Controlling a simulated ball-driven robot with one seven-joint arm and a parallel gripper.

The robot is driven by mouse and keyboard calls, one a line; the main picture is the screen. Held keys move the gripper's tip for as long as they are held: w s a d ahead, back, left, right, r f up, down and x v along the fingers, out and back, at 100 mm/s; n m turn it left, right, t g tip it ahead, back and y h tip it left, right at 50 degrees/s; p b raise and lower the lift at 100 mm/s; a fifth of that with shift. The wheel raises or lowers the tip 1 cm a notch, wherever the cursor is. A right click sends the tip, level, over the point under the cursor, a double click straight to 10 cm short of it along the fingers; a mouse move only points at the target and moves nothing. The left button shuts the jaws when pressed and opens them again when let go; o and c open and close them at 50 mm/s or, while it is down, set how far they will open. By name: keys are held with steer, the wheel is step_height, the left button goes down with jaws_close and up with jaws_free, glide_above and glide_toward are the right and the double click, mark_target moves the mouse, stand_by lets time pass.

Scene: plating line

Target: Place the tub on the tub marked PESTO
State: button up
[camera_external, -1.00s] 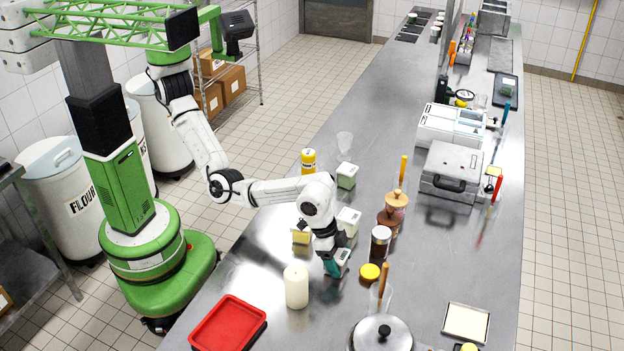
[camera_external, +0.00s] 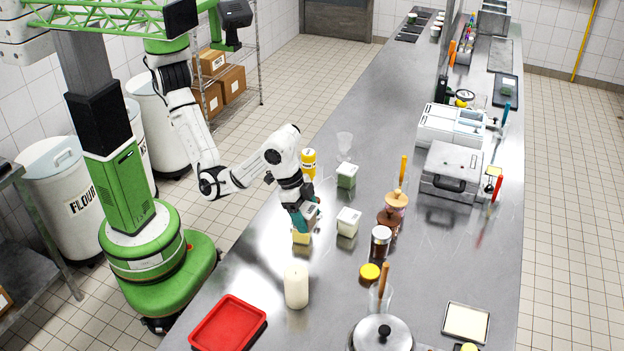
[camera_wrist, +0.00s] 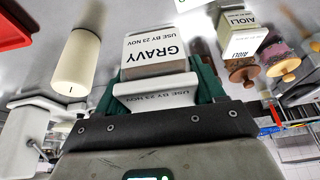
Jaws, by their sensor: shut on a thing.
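My gripper (camera_external: 310,222) is shut on the GRAVY tub (camera_wrist: 150,48), a small white-lidded tub with brownish contents, held above the counter. In the wrist view its lid faces my gripper (camera_wrist: 157,98). A tub with green contents (camera_external: 347,177) stands on the counter to the upper right of my gripper in the external view. Its label is unreadable there, so I cannot confirm PESTO. The AIOLI tub (camera_wrist: 238,38) stands apart to the right.
A yellow bottle (camera_external: 308,162) and a clear cup (camera_external: 344,143) stand near the green tub. A white candle (camera_external: 296,288) and a red tray (camera_external: 228,324) are at the front. Jars (camera_external: 381,241) stand on the right. Bare counter lies between the candle and the jars.

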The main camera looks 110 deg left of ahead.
steer(key=shift+s+a+r+p, duration=0.2)
steer(key=shift+s+r+p, duration=0.15)
steer(key=shift+s+p, duration=0.4)
steer(key=shift+s+a+r+p, duration=0.15)
steer(key=shift+s+r+p, duration=0.2)
steer(key=shift+s+p, duration=0.35)
